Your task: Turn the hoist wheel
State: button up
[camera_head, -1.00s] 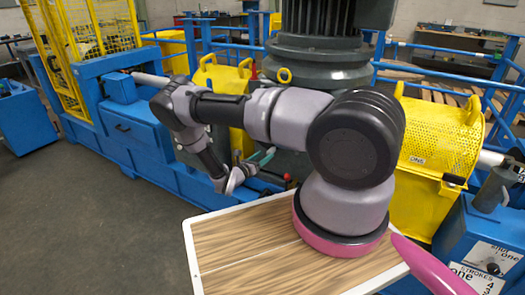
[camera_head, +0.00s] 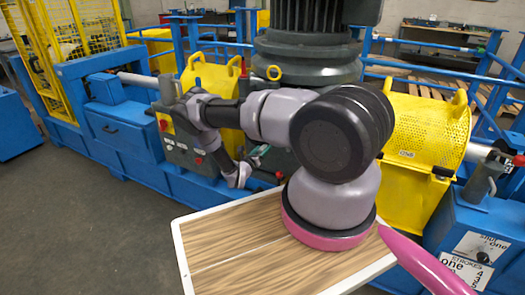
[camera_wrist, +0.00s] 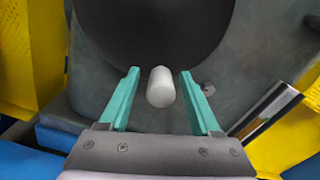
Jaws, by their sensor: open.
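In the wrist view a pale grey, rounded knob (camera_wrist: 160,88) stands out in front of a large dark round disc (camera_wrist: 152,30), which looks like the hoist wheel. My gripper (camera_wrist: 159,73) has two teal fingers, spread apart, one on each side of the knob with a gap on both sides. The knob lies between the fingers and is not clamped. In the head view my gripper (camera_head: 258,154) is small, near the grey machine body below the motor. My arm hides the wheel and knob there.
A grey control box (camera_head: 180,147) with buttons stands left of my gripper. A yellow perforated guard (camera_head: 428,125) is at right. In the wrist view a dark bar with a pale edge (camera_wrist: 264,108) lies close to the right finger. Open floor (camera_head: 90,220) is at left.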

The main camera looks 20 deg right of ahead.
jog(key=shift+w+d, duration=0.1)
jog(key=shift+d, duration=0.05)
grip_shut()
dwell(1.4)
